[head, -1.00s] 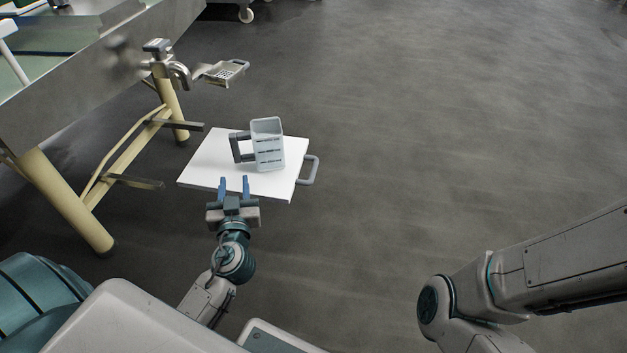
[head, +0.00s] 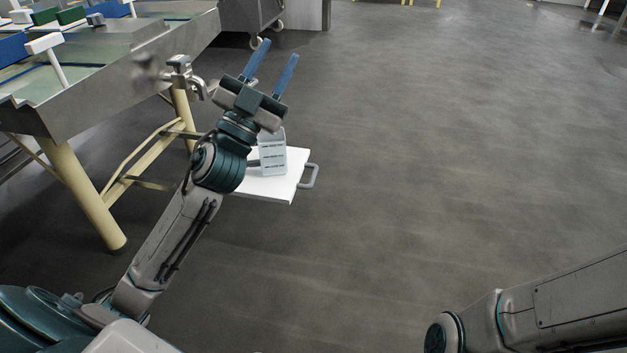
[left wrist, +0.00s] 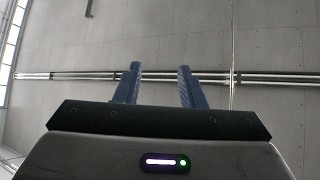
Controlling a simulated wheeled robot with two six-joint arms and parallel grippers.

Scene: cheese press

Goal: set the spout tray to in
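The spout tray appears to be the white flat board (head: 283,189) with a grey loop handle (head: 311,176) on its right edge, standing out from under the metal vat. A light grey slotted mould (head: 274,158) stands on it. My left gripper (head: 279,50) is raised above and in front of the board, its two blue fingers apart with nothing between them. The left wrist view also shows the fingers (left wrist: 160,70) apart and empty. My left forearm and gripper hide the board's left part and the mould's top. My right gripper is out of view.
The metal vat (head: 95,80) on cream legs (head: 85,192) stands at left, with a tap (head: 182,76) on its near end. A wheeled metal unit (head: 248,15) stands behind. The floor to the right is clear.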

